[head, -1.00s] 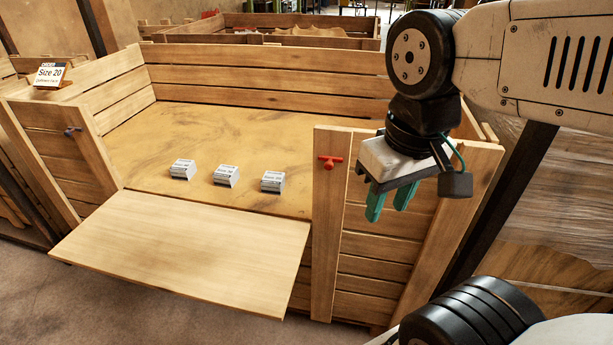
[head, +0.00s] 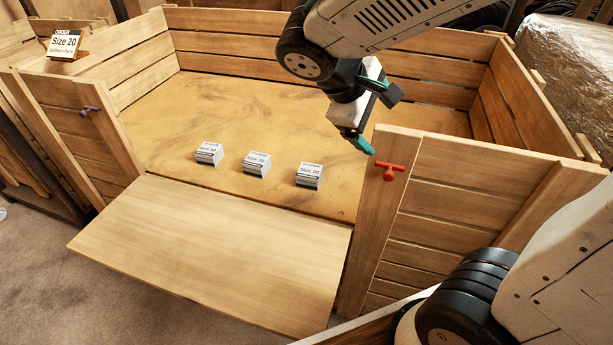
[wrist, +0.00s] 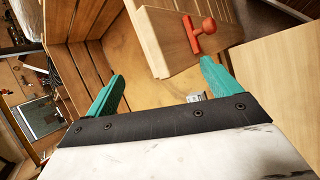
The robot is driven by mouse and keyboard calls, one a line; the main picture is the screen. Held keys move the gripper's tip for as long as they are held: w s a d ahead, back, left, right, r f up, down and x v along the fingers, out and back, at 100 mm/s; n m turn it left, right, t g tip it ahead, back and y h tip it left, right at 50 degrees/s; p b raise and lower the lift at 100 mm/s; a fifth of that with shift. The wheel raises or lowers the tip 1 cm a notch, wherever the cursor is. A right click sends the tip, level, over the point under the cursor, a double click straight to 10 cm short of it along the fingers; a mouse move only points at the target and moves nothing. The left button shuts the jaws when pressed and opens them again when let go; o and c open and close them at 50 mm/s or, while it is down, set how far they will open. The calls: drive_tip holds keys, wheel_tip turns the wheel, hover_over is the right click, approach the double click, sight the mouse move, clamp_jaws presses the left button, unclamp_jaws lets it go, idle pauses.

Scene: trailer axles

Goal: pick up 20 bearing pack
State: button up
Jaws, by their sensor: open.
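The bearing pack that reads Size 20 (head: 309,176) is a small white and grey box, the rightmost of three on the floor of the wooden crate. My gripper (head: 362,147) is above the crate, up and to the right of that pack, beside the front post, and apart from it.
Two similar packs, one in the middle (head: 256,164) and one at left (head: 209,153), stand beside it. The front flap (head: 215,250) is folded down. A post with a red handle (head: 390,171) is close to my gripper. A Size 20 sign (head: 65,44) stands at far left.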

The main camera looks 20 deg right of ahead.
drive_tip(key=w+a+f+n+t+h, duration=0.2)
drive_tip(key=w+a+f+n, duration=0.15)
drive_tip(key=w, duration=0.35)
drive_tip(key=n+t, duration=0.6)
drive_tip(key=n, duration=0.6)
hover_over(306, 180)
drive_tip(key=s+a, duration=0.1)
drive_tip(key=s, duration=0.3)
wheel_tip(306, 180, down, 16)
drive_tip(key=f+n, duration=0.2)
drive_tip(key=f, duration=0.1)
drive_tip(key=a+f+n+t+y, duration=0.1)
drive_tip(key=f+n, duration=0.1)
drive_tip(key=f, duration=0.2)
drive_tip(key=f+n+t+y, duration=0.1)
drive_tip(key=f+n, duration=0.1)
drive_tip(key=f, duration=0.2)
drive_tip(key=shift+w+a+f+n, duration=0.25)
drive_tip(key=shift+w+a, duration=0.1)
drive_tip(key=shift+a, duration=0.05)
drive_tip(key=x, duration=0.6)
drive_tip(key=shift+d, duration=0.3)
drive_tip(key=shift+w+d+f, duration=0.2)
drive_tip(key=shift+w+d, duration=0.05)
drive_tip(key=shift+w, duration=0.15)
drive_tip(key=c, duration=1.3)
